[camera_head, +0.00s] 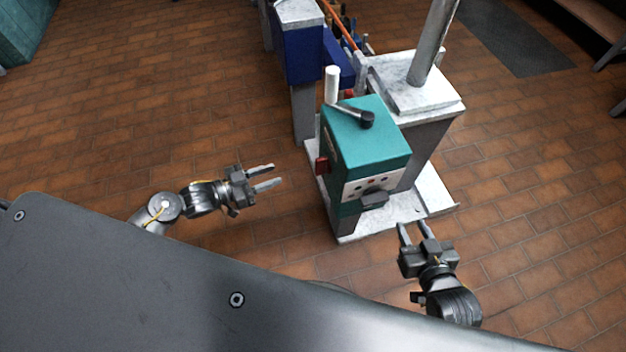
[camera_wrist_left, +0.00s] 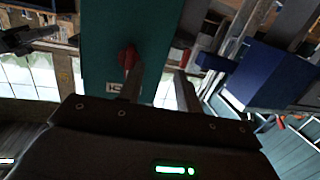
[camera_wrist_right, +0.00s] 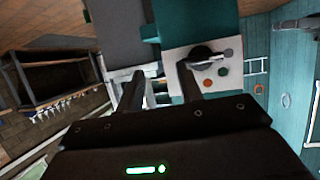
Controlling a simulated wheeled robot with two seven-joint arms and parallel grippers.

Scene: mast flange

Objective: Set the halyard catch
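A teal box (camera_head: 375,139) stands on a white base plate in front of the mast. A red part (camera_head: 321,165) is on its left side; it also shows in the left wrist view (camera_wrist_left: 128,56). A dark lever (camera_head: 353,113) lies on its top. A black knob (camera_head: 374,199) sits on its white front panel, seen also in the right wrist view (camera_wrist_right: 203,56). I cannot tell which part is the halyard catch. My left gripper (camera_head: 276,174) is open and empty, left of the red part. My right gripper (camera_head: 413,225) is open and empty, in front and right of the knob.
The grey mast (camera_head: 432,45) rises from a white-topped block (camera_head: 408,82) behind the box. A blue unit (camera_head: 303,53) stands behind on the left. A white cylinder (camera_head: 332,85) stands beside the lever. The brick floor (camera_head: 120,110) is clear on the left.

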